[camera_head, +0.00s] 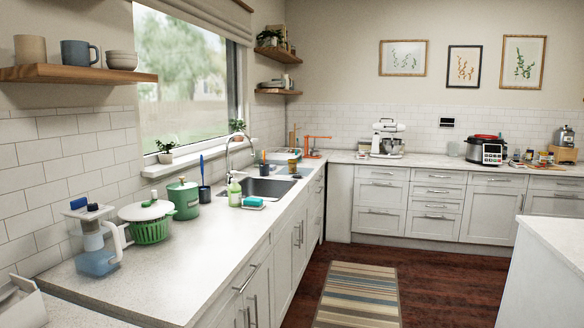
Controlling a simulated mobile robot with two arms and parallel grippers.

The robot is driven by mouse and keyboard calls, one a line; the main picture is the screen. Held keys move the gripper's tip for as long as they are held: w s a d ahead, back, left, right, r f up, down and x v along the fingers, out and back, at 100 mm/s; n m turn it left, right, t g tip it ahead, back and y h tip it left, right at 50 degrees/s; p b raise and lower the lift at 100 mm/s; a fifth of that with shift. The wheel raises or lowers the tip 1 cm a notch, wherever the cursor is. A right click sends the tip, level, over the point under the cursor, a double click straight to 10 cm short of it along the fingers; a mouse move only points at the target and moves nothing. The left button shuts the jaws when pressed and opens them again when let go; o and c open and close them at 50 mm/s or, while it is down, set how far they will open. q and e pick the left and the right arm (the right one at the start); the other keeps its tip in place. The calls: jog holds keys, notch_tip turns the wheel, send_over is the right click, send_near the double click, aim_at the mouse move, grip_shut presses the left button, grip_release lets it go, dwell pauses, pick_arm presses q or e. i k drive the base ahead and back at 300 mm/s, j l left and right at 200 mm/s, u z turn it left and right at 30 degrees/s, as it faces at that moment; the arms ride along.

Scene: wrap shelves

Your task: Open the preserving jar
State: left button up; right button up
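I cannot pick out a preserving jar with certainty. A green lidded canister (184,200) stands upright on the left counter, its lid on top. Several small jar-like items (541,157) stand on the back counter at the far right, too small to tell apart. A glass or metal vessel (566,137) stands near the right edge on a wooden block (563,153); I cannot tell what it is. Neither of my grippers is in view.
The left counter (185,255) has clear room in front. A blue pitcher (98,258), green salad spinner (150,231) and sink (268,187) line it. A mixer (387,140) and multicooker (488,150) stand at the back. A striped rug (358,295) lies on the floor; an island (545,270) stands right.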

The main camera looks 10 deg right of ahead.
aim_at(292, 167)
jog(key=i+l+z, duration=0.45)
jog(key=i, duration=0.55)
jog(key=i+z, duration=0.4)
jog(key=i, duration=0.65)
jog(key=i+u, duration=0.1)
jog(key=i, duration=0.6)
jog(key=i+l+u, duration=0.1)
jog(key=i, duration=0.6)
jog(key=i+l, duration=0.25)
jog(key=i, duration=0.45)
jog(key=j+u, duration=0.05)
